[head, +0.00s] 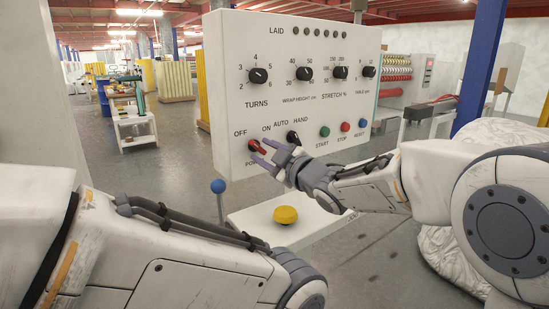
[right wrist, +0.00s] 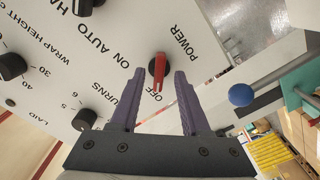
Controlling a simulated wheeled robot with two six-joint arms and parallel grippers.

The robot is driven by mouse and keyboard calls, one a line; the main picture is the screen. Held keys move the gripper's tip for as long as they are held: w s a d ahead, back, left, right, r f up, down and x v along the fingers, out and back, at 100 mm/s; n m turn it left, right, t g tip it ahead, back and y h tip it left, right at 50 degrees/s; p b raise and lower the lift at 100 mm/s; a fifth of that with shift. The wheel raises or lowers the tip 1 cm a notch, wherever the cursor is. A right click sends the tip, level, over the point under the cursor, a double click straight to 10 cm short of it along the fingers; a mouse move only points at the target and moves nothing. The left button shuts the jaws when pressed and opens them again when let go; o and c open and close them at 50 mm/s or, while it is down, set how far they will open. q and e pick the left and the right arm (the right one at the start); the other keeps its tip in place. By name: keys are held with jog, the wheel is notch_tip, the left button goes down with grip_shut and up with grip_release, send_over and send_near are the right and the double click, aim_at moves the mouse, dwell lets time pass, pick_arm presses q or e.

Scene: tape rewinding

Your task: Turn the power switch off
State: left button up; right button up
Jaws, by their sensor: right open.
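The power switch (head: 257,147) is a red bar knob low on the left of the white control panel (head: 225,60), with OFF to its upper left and ON to its upper right. In the right wrist view the red bar of the power switch (right wrist: 158,74) points at the OFF label. My right gripper (head: 260,150) is open at the panel, its purple fingers around the switch from the right. In the right wrist view the fingertips (right wrist: 159,72) lie either side of the knob, with gaps to both. Contact cannot be told. My left gripper is out of view.
The black AUTO/HAND knob (head: 293,138) sits just right of the switch, close to my right gripper. Start (head: 324,132), stop (head: 345,127) and reset buttons are further right. A yellow button (head: 286,215) and a blue ball-topped lever (head: 218,187) stand below.

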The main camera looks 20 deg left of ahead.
jog(key=v, duration=0.9)
jog(key=shift+s+d+b, duration=0.25)
jog(key=shift+b, duration=0.05)
